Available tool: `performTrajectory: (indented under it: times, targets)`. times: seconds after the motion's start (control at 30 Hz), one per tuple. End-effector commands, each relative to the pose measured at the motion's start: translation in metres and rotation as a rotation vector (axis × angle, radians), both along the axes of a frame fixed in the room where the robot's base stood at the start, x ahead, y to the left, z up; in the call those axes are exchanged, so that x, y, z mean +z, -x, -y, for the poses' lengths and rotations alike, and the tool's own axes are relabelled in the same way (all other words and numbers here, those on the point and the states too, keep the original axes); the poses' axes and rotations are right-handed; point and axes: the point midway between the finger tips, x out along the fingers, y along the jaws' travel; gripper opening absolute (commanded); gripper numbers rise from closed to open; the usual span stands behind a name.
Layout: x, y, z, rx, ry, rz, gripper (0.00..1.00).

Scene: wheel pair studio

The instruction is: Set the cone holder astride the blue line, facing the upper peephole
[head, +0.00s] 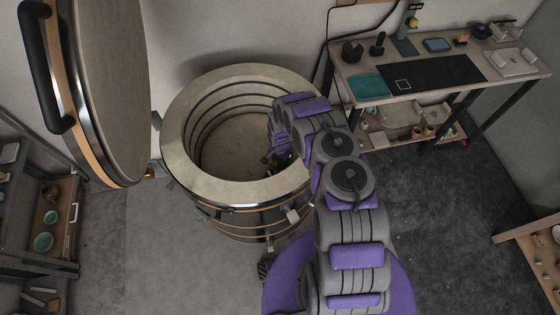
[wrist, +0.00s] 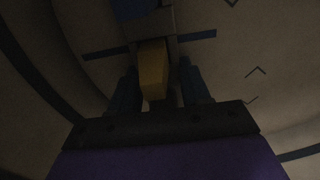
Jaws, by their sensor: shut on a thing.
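My gripper (wrist: 160,82) reaches down inside the open round kiln (head: 182,165). In the wrist view its two dark fingers are shut on the cone holder (wrist: 153,70), a small block with an ochre face towards me and a greyish part beyond it. The blue line (wrist: 197,35) on the dim kiln floor shows on both sides of the holder, which hides its middle. I cannot tell whether the holder touches the floor. In the head view my arm hides most of the gripper and the holder. I cannot make out the upper peephole in either view.
The raised lid (head: 105,85) stands at the left. A work table (head: 405,92) stands at the back right and a shelf (head: 45,225) at the left. Dark angular marks (wrist: 255,72) lie on the kiln's inner surface.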

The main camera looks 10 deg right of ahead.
Motion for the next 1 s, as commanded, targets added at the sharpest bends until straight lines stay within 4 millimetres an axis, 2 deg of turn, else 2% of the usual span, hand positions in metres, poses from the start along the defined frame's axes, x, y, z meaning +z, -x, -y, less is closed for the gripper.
performTrajectory:
  times: [0.23, 0.27, 0.5, 0.77, 0.87, 1.0]
  targets:
    - [-0.002, 0.000, 0.000, 0.000, 0.000, 0.000, 0.00]
    - [-0.002, 0.000, 0.000, 0.000, 0.000, 0.000, 0.49]
    - [-0.002, 0.000, 0.000, 0.000, 0.000, -0.001, 0.72]
    - [0.000, 0.000, 0.000, 0.000, 0.000, -0.001, 0.72]
    - [0.005, 0.000, 0.000, 0.001, 0.001, -0.001, 0.72]
    - [0.021, 0.001, 0.000, 0.000, 0.001, -0.002, 0.72]
